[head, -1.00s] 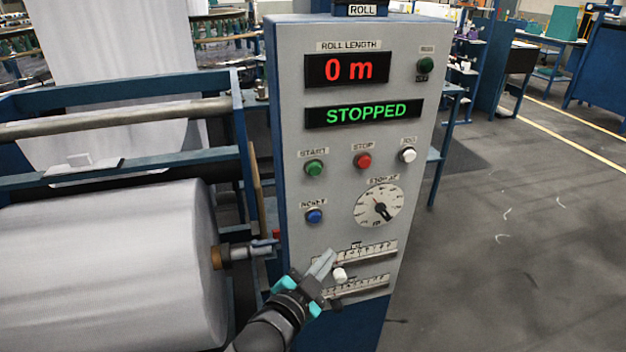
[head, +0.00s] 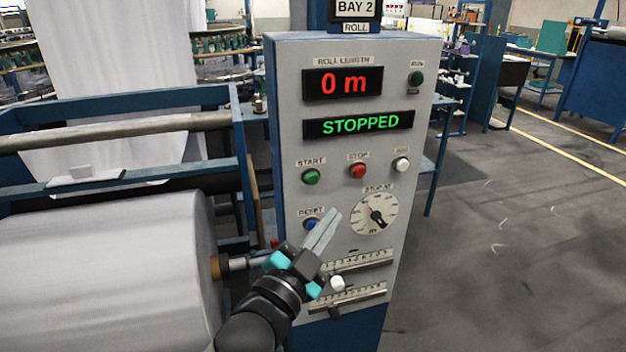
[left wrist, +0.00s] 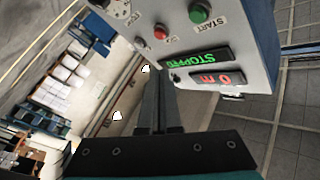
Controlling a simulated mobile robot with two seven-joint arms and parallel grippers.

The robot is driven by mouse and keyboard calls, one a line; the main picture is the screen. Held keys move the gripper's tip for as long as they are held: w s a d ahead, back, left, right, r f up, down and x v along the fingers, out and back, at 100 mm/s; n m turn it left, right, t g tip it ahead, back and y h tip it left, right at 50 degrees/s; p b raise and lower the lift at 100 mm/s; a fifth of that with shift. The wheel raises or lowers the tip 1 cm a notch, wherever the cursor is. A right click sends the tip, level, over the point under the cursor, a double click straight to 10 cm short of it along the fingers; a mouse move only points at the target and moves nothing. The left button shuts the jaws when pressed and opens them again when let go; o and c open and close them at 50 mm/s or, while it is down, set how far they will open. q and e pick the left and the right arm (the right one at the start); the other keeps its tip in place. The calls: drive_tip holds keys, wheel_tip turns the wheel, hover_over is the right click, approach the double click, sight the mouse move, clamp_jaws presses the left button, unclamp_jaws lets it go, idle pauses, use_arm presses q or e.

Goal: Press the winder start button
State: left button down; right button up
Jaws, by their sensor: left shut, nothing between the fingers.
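The green START button (head: 311,177) is on the left of the grey control panel (head: 290,120), under its START label. It also shows in the left wrist view (left wrist: 200,12), near the top. My left gripper (head: 332,222) is shut and empty, in front of the panel below and right of the START button, apart from it in the picture. Its fingertips overlap the area beside the blue RESET button (head: 310,224), partly covering its surroundings. The display (head: 360,123) reads STOPPED and the length display (head: 343,83) reads 0 m. My right gripper is out of view.
A red STOP button (head: 358,171) and a white button (head: 402,164) sit right of START. A dial (head: 375,216) and two slider scales are lower down. A large white roll (head: 100,270) is at left. Open floor (head: 510,220) lies at right.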

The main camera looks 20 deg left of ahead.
sight(319, 179)
use_arm(q)
drive_tip(key=shift+w+a+b, duration=0.15)
drive_tip(key=shift+w+a, duration=0.65)
drive_tip(key=shift+w, duration=0.4)
drive_tip(key=shift+w+a+b, duration=0.2)
drive_tip(key=shift+w+a, duration=0.65)
drive_tip(key=shift+w, duration=0.35)
drive_tip(key=shift+w+a+b, duration=0.15)
drive_tip(key=shift+w+a, duration=0.65)
drive_tip(key=shift+w, duration=0.4)
drive_tip(key=shift+w, duration=0.1)
drive_tip(key=shift+w+a, duration=0.25)
drive_tip(key=shift+w+a, duration=0.25)
drive_tip(key=shift+w, duration=0.15)
drive_tip(key=shift+s+p, duration=0.1)
drive_tip(key=shift+p, duration=0.2)
drive_tip(key=shift+s+d+p, duration=0.35)
drive_tip(key=shift+s+d, duration=0.15)
drive_tip(key=shift+s, duration=0.15)
